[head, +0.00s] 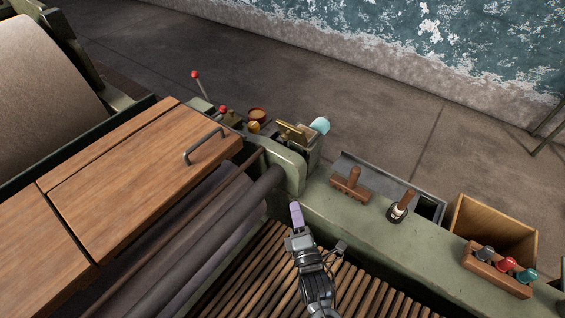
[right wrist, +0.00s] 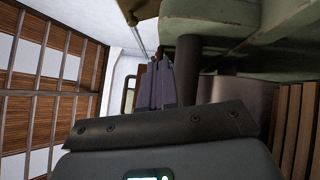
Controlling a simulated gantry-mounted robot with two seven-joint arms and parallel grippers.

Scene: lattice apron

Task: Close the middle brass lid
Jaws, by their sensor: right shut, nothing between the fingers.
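A brass lid (head: 292,132) stands raised and tilted on the green machine's end housing, beside a pale blue rounded knob (head: 320,125). Only this one brass lid shows clearly, so I cannot tell whether it is the middle one. My right gripper (head: 296,214), with purple fingers, is shut and empty. It is below the lid in the head view, close to the green housing and apart from the lid. Its purple fingers also show in the right wrist view (right wrist: 163,84), beside a green overhanging part. My left gripper is not in view.
Wooden slats (head: 245,272) lie beneath my right arm.

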